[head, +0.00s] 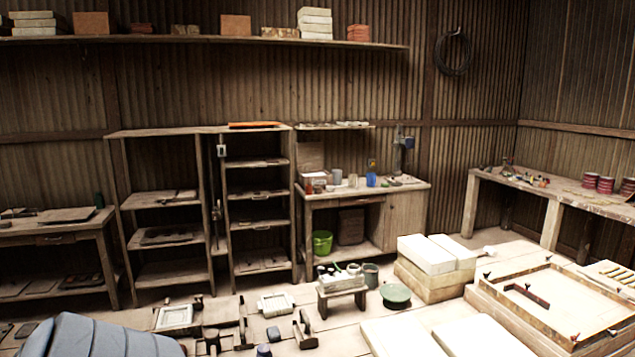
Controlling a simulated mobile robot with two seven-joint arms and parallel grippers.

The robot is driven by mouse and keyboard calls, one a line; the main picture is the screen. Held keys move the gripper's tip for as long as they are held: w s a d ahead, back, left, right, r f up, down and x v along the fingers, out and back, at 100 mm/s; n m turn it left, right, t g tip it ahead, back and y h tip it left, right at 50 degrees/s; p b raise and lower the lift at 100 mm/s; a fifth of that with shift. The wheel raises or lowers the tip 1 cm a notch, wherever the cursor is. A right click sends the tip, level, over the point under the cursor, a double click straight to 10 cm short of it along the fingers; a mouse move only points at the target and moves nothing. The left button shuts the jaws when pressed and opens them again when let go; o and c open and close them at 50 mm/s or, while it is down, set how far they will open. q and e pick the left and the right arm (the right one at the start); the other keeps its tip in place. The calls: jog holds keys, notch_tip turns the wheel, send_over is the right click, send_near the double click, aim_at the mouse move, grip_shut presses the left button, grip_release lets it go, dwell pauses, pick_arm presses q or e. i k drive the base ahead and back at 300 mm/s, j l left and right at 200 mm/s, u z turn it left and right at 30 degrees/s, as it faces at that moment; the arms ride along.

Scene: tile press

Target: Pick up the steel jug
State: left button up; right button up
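I cannot pick out the steel jug for certain at this size. A grey metallic-looking vessel (370,274) stands just to the right of the small low bench (342,291), with its lower part partly visible. Small pale containers (354,269) stand on that bench. A small grey cup-like vessel (337,176) also stands on the wooden desk by the back wall. Neither of my grippers is in view.
A green basin (395,295) and stacked pale blocks (427,254) are right of the bench. Frames and tools, including a white frame (275,304), lie in front. A grey-blue bulky shape (95,337) fills the lower left. Shelves (260,222) line the back wall.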

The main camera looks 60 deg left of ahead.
aim_at(336, 173)
jog(key=u, duration=1.7)
